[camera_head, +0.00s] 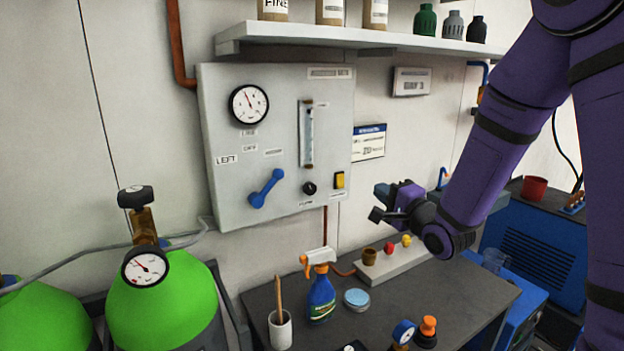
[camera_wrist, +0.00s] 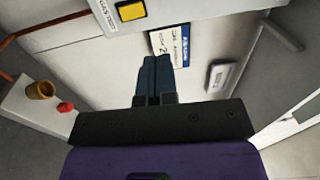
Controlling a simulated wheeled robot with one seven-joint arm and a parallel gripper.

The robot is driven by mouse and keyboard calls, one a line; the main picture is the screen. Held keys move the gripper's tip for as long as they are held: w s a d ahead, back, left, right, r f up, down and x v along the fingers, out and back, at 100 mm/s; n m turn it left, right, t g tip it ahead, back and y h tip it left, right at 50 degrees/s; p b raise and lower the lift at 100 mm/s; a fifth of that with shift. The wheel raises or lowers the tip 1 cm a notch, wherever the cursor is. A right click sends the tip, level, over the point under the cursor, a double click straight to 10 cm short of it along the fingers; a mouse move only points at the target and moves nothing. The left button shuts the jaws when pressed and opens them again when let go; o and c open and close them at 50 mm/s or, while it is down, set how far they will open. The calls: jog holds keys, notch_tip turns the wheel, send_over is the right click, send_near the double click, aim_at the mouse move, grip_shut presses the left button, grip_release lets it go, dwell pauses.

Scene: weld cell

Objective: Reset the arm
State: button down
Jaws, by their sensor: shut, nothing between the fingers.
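My purple arm reaches in from the right in the head view. My gripper (camera_head: 379,203) is in front of the wall, right of the grey gas panel (camera_head: 230,180) and above the bench. In the wrist view my gripper (camera_wrist: 156,60) shows its two blue fingers shut together with nothing between them. The fingers point toward the wall, near a blue-and-white notice (camera_wrist: 172,43). The notice also shows in the head view (camera_head: 369,143). The blue lever (camera_head: 266,188) on the panel stands diagonal, apart from my gripper.
The dark bench (camera_head: 450,295) holds a spray bottle (camera_head: 321,295), a blue-lidded tin (camera_head: 357,299), a white cup (camera_head: 280,330) and a light block (camera_head: 395,263) below my gripper. Green cylinders (camera_head: 160,300) stand at left. A shelf (camera_head: 350,38) runs above. A blue machine (camera_head: 530,245) stands right.

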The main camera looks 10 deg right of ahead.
jog(key=s+d+r+n+g+h, duration=0.55)
jog(key=s+r+n+h, duration=0.2)
jog(key=s, duration=0.35)
jog(key=s+r+n+g, duration=0.2)
jog(key=s+n+g, duration=0.3)
jog(key=s, duration=1.7)
jog(key=shift+a+n+g, duration=0.25)
jog(key=shift+n+g, duration=0.1)
jog(key=shift+g, duration=0.7)
